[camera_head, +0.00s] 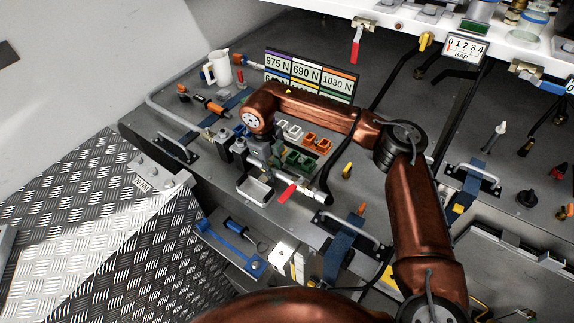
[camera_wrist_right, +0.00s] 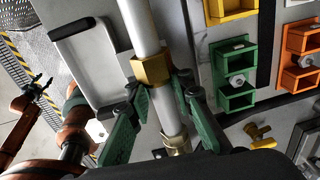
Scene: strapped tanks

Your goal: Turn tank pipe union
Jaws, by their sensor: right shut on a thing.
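My right gripper (camera_head: 268,160) is low over the grey workbench in the head view, its fingers hard to make out there. A second brass fitting (camera_wrist_right: 177,146) sits further down the pipe, partly hidden by the gripper. A red-handled valve (camera_head: 288,192) is beside the gripper. A small dark end of a copper arm, probably my left gripper (camera_wrist_right: 40,84), shows far off; its opening is unclear.
A grey tray (camera_head: 254,190) lies by the pipe. Green (camera_wrist_right: 235,75) and orange (camera_wrist_right: 300,60) brackets stand close on the right. A white jug (camera_head: 219,68) and label board (camera_head: 310,75) stand behind. Checker-plate floor (camera_head: 90,230) is open at left.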

